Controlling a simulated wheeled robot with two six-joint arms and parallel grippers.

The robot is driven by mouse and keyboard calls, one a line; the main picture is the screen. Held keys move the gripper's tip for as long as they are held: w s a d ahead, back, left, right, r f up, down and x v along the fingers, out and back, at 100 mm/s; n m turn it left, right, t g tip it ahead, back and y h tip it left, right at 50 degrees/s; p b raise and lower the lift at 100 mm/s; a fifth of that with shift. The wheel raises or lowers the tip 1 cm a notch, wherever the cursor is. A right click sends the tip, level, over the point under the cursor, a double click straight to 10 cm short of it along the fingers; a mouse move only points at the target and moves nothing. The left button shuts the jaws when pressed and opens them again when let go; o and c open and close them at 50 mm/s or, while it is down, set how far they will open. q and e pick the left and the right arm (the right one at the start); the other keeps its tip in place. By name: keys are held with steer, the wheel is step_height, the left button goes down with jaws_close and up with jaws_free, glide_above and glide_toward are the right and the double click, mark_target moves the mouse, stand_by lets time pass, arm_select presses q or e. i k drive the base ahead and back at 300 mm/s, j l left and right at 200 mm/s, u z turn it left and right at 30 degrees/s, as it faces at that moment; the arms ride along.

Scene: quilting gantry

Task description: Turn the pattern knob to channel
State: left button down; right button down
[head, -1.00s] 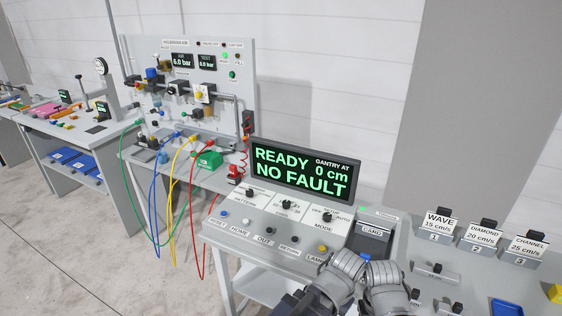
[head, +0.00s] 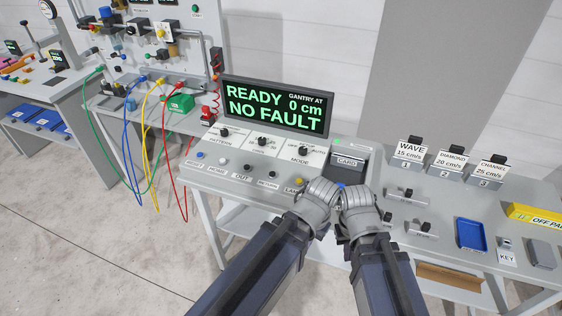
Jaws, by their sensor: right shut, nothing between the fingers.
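The pattern knob (head: 223,132) is a small black knob on a white plate at the left of the grey console (head: 240,178), above the PATTERN label. Its pointer is too small to read. My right gripper (head: 352,192) is at the console's front right, below the card slot, well right of the knob. It is shut and empty, its fingers mostly hidden by its wrist. My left gripper (head: 320,190) is close beside it near the lamp button. Its fingers are hidden behind the wrist. Neither gripper touches the knob.
The display (head: 277,107) reads READY, NO FAULT, GANTRY AT 0 cm. Two similar knobs and a row of buttons share the console. Wave, diamond and channel (head: 487,172) blocks stand at right, near a blue tray (head: 470,235). Coloured hoses (head: 130,150) hang at left.

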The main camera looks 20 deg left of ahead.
mark_target(224, 132)
steer(key=i+j, duration=0.3)
steer(key=i, duration=0.15)
steer(key=i+j, duration=0.3)
steer(key=i, duration=0.1)
